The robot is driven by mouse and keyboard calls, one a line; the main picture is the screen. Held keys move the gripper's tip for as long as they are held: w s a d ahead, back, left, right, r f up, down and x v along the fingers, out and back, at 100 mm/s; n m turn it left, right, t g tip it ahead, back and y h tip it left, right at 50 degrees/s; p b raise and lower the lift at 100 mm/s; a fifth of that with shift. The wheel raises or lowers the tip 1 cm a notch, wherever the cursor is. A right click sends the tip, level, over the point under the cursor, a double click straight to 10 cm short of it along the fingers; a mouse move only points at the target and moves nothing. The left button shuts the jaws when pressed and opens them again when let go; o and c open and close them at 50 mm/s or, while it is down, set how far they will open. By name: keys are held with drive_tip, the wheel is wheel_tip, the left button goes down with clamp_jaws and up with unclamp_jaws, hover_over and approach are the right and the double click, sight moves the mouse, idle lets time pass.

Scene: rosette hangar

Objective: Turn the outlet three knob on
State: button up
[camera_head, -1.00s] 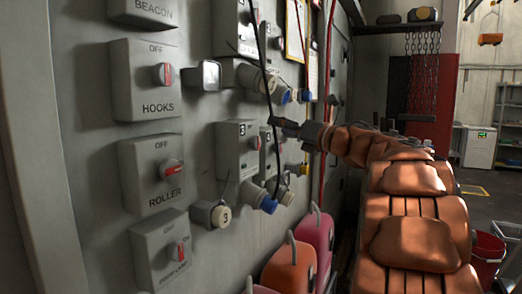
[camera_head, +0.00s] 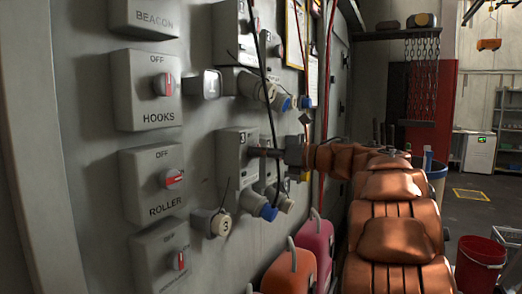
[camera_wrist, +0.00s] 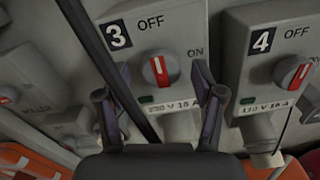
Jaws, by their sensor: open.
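The outlet three box (camera_wrist: 125,45) is grey, with a white 3 on a black label, in the wrist view. Its round knob (camera_wrist: 160,68) has a red bar on a pale face, and the bar points up toward OFF; ON is printed to its right. My gripper (camera_wrist: 160,92) is open, its two dark fingertips apart to the left and right of the knob and slightly below it in the picture. Contact cannot be told. In the head view my gripper (camera_head: 268,152) is at the outlet three box (camera_head: 232,165), where its fingers hide the knob.
Outlet four's box (camera_wrist: 240,50) with its own red-barred knob is close on the right. A black cable (camera_wrist: 98,60) crosses before outlet three's left side. Grey switch boxes and a plug marked 3 (camera_head: 212,223) line the wall; orange and pink cases (camera_head: 290,268) stand below.

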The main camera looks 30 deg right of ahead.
drive_tip(key=shift+w+a, duration=0.15)
drive_tip(key=shift+w, duration=0.1)
drive_tip(key=shift+c, duration=0.4)
drive_tip(key=c, duration=1.1)
drive_tip(key=shift+o, duration=0.2)
